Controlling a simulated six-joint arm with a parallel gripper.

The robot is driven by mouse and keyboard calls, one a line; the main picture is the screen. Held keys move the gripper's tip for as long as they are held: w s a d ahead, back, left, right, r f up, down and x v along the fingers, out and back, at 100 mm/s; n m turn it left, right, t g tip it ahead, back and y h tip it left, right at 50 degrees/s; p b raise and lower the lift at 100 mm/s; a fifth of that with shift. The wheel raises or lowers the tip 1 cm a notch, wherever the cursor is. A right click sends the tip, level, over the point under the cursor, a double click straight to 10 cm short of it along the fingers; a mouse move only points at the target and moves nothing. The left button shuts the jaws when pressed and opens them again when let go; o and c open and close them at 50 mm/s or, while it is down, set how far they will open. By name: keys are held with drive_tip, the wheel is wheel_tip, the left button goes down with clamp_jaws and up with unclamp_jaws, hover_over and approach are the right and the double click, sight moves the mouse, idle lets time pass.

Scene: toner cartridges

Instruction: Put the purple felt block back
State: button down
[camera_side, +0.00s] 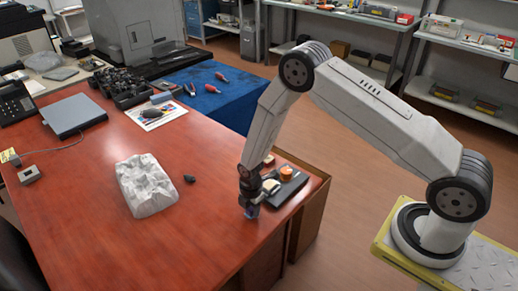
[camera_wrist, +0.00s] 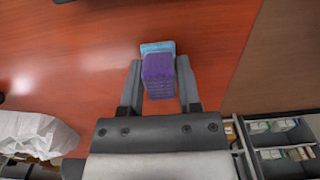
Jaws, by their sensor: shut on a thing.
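The purple felt block (camera_wrist: 158,76) sits between the two grey fingers of my gripper (camera_wrist: 159,64) in the wrist view, with a pale blue part (camera_wrist: 157,47) at its far end. My gripper is shut on the block. In the side view my gripper (camera_side: 249,203) points down near the right edge of the red-brown desk (camera_side: 215,240). The block shows there only as a small purplish patch (camera_side: 252,211) below the fingers. I cannot tell whether it touches the desk.
A dark tray (camera_side: 294,187) with an orange round thing (camera_side: 286,171) and a pale piece lies just right of my gripper, by the desk edge. A crumpled white thing (camera_side: 148,187) and a small dark lump (camera_side: 190,179) lie left. The front desk area is clear.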

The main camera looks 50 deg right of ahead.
drive_tip(key=shift+f, duration=0.25)
drive_tip(key=shift+f, duration=0.15)
drive_tip(key=shift+c, duration=1.5)
unclamp_jaws()
drive_tip(key=shift+r, duration=0.2)
wheel_tip(320, 180, up, 12)
